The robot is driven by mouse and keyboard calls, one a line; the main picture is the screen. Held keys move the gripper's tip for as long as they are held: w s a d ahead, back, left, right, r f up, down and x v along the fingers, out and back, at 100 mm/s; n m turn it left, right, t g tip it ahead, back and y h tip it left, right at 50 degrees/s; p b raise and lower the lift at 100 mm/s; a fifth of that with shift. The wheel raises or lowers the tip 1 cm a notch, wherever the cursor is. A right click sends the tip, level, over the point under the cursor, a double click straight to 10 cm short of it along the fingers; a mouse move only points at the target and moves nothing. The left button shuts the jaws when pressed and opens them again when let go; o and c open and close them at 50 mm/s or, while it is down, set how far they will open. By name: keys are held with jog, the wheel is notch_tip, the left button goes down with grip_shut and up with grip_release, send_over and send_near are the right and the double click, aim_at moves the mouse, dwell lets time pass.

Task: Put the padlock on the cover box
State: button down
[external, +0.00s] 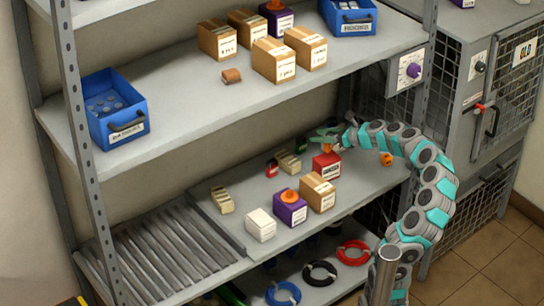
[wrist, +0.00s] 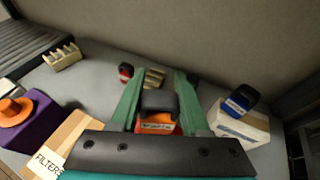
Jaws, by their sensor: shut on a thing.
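My gripper (external: 325,140) is at the back right of the lower shelf, its green fingers (wrist: 158,96) pointing down. It is shut on a dark, blocky thing (wrist: 158,103), which I take to be the padlock; its outline is partly hidden by the fingers. Directly below it is a red box (external: 327,170) with a white label, whose front also shows orange-red in the wrist view (wrist: 160,128). I cannot tell whether the dark thing touches the red box. Which box is the cover box is not readable.
A brown FILTERS box (external: 318,194), a purple box (external: 290,210) with an orange knob and a white box (external: 261,225) stand in front. In the wrist view, a blue-and-black thing (wrist: 240,100) sits on a pale box (wrist: 238,124) at right. The upper shelf (external: 190,120) hangs overhead.

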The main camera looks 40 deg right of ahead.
jog(key=shift+w, duration=0.4)
jog(key=shift+d+f+b, duration=0.1)
jog(key=shift+f+b, duration=0.2)
jog(key=shift+f, duration=1.45)
jog(key=shift+f, duration=0.1)
jog(key=shift+c, duration=1.9)
grip_release()
jog(key=shift+s, duration=0.1)
jog(key=v, duration=1.2)
